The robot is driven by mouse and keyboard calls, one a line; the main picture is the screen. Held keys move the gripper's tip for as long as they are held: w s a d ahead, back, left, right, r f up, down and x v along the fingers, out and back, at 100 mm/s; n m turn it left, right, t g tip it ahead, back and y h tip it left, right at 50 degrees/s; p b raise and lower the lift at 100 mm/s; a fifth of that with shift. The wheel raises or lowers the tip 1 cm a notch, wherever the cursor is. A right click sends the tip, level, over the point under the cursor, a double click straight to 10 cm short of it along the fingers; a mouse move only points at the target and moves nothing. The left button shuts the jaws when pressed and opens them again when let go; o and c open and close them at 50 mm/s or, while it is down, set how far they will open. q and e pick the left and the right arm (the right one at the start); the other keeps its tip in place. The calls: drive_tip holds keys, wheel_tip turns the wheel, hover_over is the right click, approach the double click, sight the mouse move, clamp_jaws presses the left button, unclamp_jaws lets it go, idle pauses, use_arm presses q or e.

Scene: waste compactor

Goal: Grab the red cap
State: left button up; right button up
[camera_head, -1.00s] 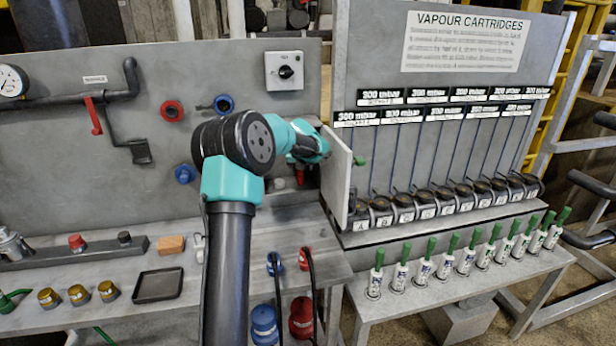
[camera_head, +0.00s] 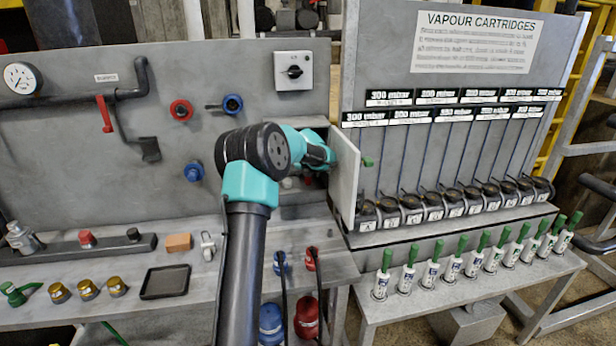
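The arm I take as my left one rises from the bottom, left of centre, and bends right at its elbow. Its teal wrist reaches into the open cabinet (camera_head: 345,180) in the wall panel. The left gripper's fingertips are hidden in there, so I cannot see whether they hold anything. Several red parts could be the cap: a red round fitting (camera_head: 181,111) on the panel and a red knob (camera_head: 87,239) on the rail at left. Both are apart from the arm. No red part shows clearly at the wrist. My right gripper is out of view.
The cabinet door stands open just right of the wrist. A black tray (camera_head: 165,282) and orange block (camera_head: 178,242) lie on the bench. Cartridges with green tops (camera_head: 432,268) line the right shelf.

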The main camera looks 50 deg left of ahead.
use_arm(q)
drive_tip(key=c, duration=1)
drive_tip(key=shift+r, duration=0.2)
drive_tip(key=shift+s+d+r, duration=0.15)
drive_tip(key=shift+s+d, duration=0.15)
drive_tip(key=shift+d, duration=0.05)
drive_tip(key=s+d, duration=1.1)
drive_tip(key=d, duration=0.1)
drive_tip(key=shift+s+d, duration=0.25)
drive_tip(key=shift+d, duration=0.1)
